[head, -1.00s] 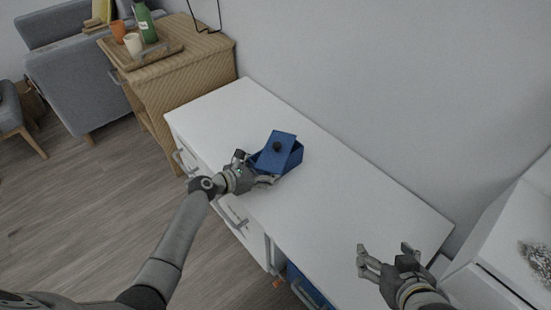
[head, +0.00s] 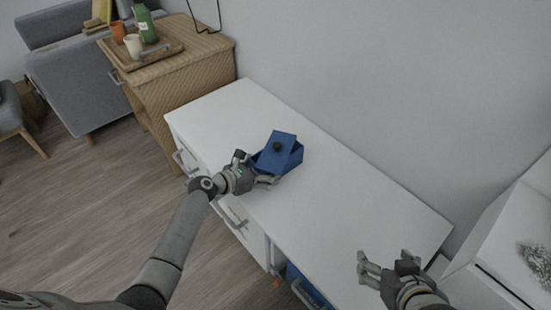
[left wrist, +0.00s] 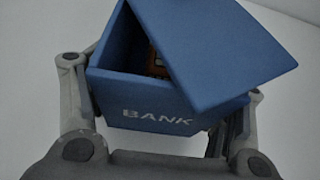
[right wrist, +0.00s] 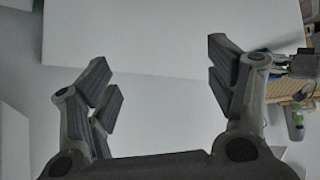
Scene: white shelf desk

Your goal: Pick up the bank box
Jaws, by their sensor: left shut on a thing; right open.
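The bank box is a blue box (head: 290,163) on the white desk top, with a blue lid (head: 279,146) lying askew across its opening. In the left wrist view the box front (left wrist: 150,112) reads "BANK", and something orange (left wrist: 157,63) shows inside under the tilted lid (left wrist: 215,50). My left gripper (head: 257,170) is shut on the box, with a finger on either side of it in the left wrist view. My right gripper (head: 389,256) is open and empty above the right end of the desk.
The white desk top (head: 340,200) is clear between the box and my right gripper. A wall runs behind it. A wooden cabinet (head: 185,65) with a tray, cups and a green bottle (head: 145,24) stands at the far left. A white unit (head: 510,245) stands at the right.

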